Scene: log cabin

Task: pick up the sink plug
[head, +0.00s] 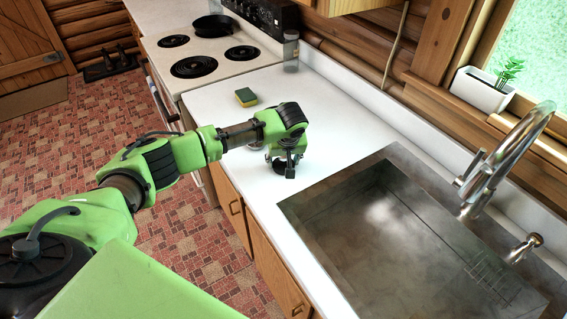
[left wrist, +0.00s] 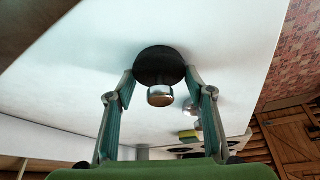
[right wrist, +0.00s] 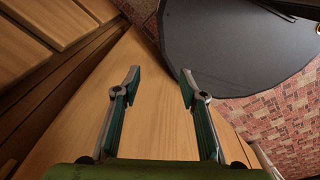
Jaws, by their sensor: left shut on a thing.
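The sink plug (left wrist: 158,64) is a black disc with a shiny metal knob (left wrist: 160,96), seen in the left wrist view between the fingers of my left gripper (left wrist: 160,84). In the head view, my left gripper (head: 284,164) points down over the white counter, left of the sink, shut on the plug (head: 290,172), which shows as a small dark piece at the fingertips. I cannot tell whether the plug touches the counter. My right gripper (right wrist: 159,76) is open and empty in the right wrist view, facing a wooden surface; it is outside the head view.
A metal sink (head: 385,235) with a tap (head: 500,160) lies to the right. A yellow and green sponge (head: 245,97) sits on the counter (head: 215,108) behind the gripper. A stove with a black pan (head: 214,25) and a glass jar (head: 290,50) stand farther back.

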